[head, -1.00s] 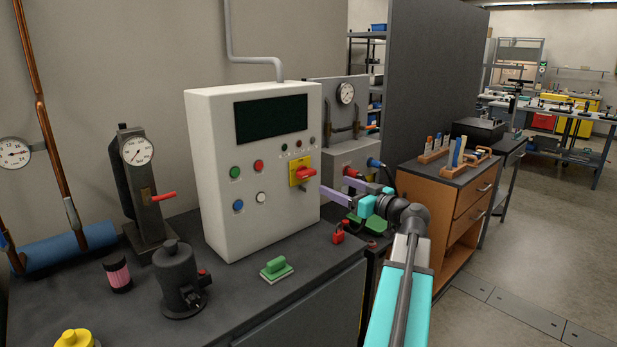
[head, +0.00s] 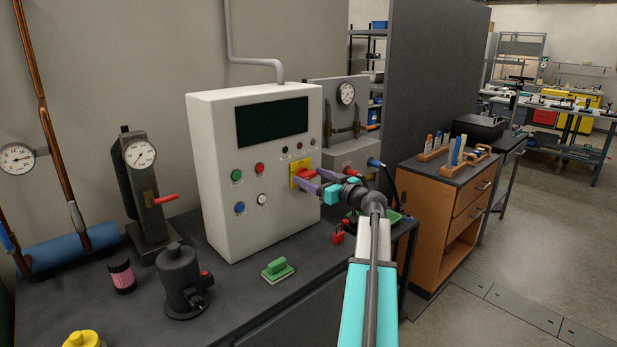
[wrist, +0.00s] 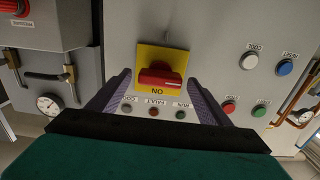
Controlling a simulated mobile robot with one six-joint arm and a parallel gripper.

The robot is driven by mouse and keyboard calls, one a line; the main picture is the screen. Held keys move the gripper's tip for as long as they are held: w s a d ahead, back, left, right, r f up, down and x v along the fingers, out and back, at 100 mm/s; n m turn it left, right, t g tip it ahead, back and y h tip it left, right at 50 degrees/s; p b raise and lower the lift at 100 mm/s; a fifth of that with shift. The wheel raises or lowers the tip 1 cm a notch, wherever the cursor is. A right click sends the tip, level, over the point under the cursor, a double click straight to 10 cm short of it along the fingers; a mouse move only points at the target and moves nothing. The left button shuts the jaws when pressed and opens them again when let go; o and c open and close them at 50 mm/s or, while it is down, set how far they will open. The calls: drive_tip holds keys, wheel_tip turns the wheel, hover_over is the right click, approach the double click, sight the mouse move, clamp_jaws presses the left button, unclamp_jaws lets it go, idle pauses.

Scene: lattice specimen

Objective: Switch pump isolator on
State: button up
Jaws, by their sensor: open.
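The pump isolator is a red rotary handle (head: 305,174) on a yellow square plate (head: 294,182), on the front of the white control cabinet (head: 222,185). In the wrist view the handle (wrist: 160,76) lies crosswise on its plate (wrist: 163,56), with the word ON upside down beside it. My gripper (head: 304,181) is at the cabinet front, close to the handle. In the wrist view the gripper (wrist: 163,88) is open, with one purple finger on each side of the handle and gaps between. Whether the fingertips reach past the handle is unclear.
Indicator lamps (wrist: 153,112) sit near the handle, and coloured push buttons (head: 238,175) are to its left in the head view. A red padlock (head: 338,234) and a green-handled block (head: 278,268) lie on the bench. A grey box with a gauge (head: 346,94) stands behind right.

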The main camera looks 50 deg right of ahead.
drive_tip(key=shift+w, duration=0.3)
drive_tip(key=c, duration=1)
drive_tip(key=shift+a+f, duration=0.2)
drive_tip(key=shift+a, duration=0.05)
drive_tip(key=shift+c, duration=0.2)
drive_tip(key=shift+d+r, duration=0.15)
